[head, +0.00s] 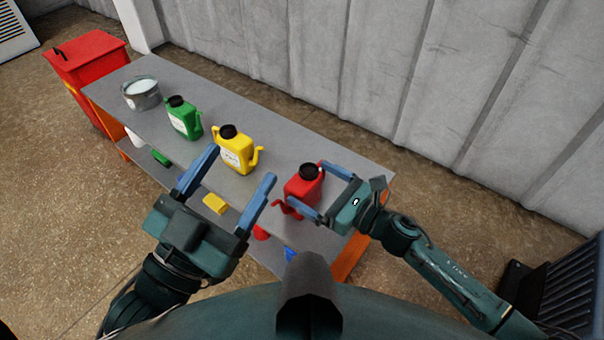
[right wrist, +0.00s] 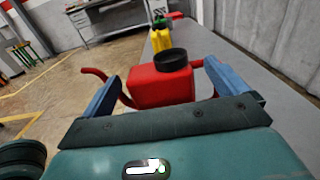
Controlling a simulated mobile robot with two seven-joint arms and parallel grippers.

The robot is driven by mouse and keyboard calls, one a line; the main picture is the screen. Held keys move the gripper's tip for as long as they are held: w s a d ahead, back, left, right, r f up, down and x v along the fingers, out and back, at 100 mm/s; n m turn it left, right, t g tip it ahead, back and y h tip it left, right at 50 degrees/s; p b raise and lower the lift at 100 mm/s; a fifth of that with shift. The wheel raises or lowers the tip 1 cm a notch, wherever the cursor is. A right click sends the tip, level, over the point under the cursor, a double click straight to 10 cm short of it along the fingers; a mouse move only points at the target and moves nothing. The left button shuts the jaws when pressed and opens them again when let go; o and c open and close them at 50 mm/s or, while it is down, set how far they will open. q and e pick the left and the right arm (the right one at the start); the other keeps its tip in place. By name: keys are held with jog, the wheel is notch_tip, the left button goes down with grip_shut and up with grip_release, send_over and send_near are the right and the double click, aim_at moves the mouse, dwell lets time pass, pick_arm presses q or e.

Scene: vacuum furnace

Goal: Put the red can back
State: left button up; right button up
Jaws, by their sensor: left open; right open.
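The red can (head: 303,184) has a black cap and stands upright on the grey table (head: 262,198) near its right end. My right gripper (head: 321,192) is open, with one blue finger on each side of the can. In the right wrist view the red can (right wrist: 162,84) sits between the open fingers (right wrist: 155,85), its spout to the left. Whether the fingers touch it I cannot tell. My left gripper (head: 240,172) is open and empty, nearer to me, in front of the yellow can (head: 238,150).
A green can (head: 184,118) and a grey bucket (head: 142,93) stand further left on the table. A red bin (head: 88,62) is beyond the left end. A lower shelf holds a yellow block (head: 215,203) and other small items. A grey wall (head: 330,70) runs behind.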

jog(key=v, duration=0.7)
jog(key=shift+p, duration=0.35)
jog(key=shift+s+d, duration=0.2)
pick_arm(q)
jog(key=shift+s+d+f+n+g+y, duration=0.1)
jog(key=shift+s+f+n+g+y, duration=0.15)
jog(key=shift+f, duration=0.3)
jog(key=shift+s+d+f+n+g+y, duration=0.1)
jog(key=shift+f+n+y, duration=0.25)
jog(key=shift+f, duration=0.2)
jog(key=shift+r, duration=0.15)
